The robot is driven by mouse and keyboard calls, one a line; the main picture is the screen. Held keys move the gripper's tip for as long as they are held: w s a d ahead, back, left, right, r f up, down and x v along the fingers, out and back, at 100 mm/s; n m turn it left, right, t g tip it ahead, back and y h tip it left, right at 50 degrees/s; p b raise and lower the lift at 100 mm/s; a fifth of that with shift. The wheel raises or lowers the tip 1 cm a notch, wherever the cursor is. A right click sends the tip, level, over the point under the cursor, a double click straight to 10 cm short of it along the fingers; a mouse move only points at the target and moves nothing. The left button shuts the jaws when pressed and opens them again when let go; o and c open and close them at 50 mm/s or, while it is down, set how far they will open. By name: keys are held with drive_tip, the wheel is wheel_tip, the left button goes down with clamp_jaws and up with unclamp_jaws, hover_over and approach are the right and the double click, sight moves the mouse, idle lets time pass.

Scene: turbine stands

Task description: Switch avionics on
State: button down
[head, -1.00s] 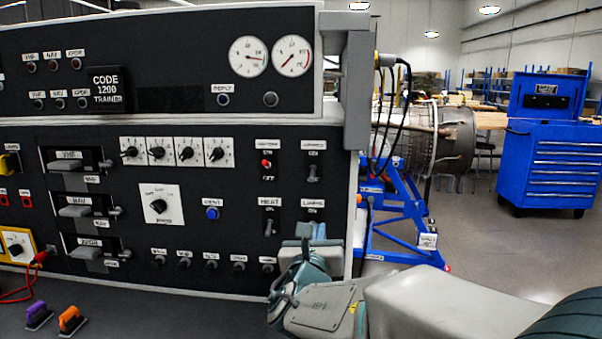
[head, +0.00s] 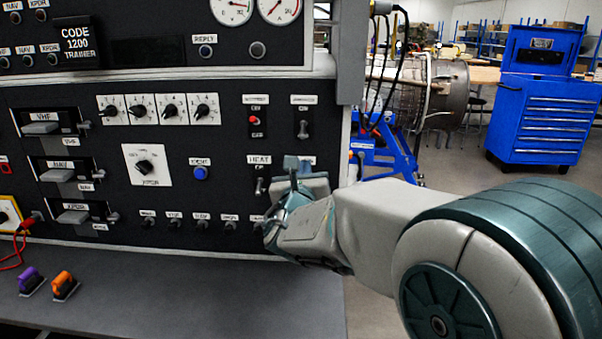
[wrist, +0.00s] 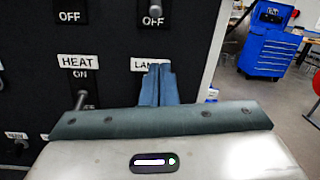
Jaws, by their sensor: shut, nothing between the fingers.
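The avionics switch (head: 303,130) is a small metal toggle at the upper right of the black panel, under a blurred white label. Its lever appears to point down. In the wrist view its lever tip (wrist: 155,6) shows at the top edge, just above an OFF label. My gripper (head: 290,163) is shut and empty, its fingertips below this switch and apart from it. In the wrist view the blue fingers (wrist: 156,82) stand over the LAMPS label, partly covering it. The LAMPS toggle is hidden behind my gripper.
The HEAT toggle (head: 259,187) is just left of my gripper. A red-tipped toggle (head: 254,121) sits left of the avionics switch. A grey frame post (head: 350,50) edges the panel's right side. A blue tool cabinet (head: 545,115) stands farther back.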

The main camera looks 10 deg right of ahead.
sight(310, 150)
drive_tip(key=x, duration=0.5)
drive_tip(key=shift+w+d, duration=0.15)
drive_tip(key=shift+w, duration=0.05)
drive_tip(key=r, duration=0.1)
drive_tip(key=s+a+r+p, duration=0.1)
drive_tip(key=r+p, duration=0.1)
drive_tip(key=shift+s+a+r, duration=0.15)
drive_tip(key=shift+s+r, duration=0.1)
drive_tip(key=shift+r, duration=0.2)
drive_tip(key=shift+s+g+p, duration=0.1)
drive_tip(key=shift+g+p, duration=0.2)
drive_tip(key=shift+p, duration=0.5)
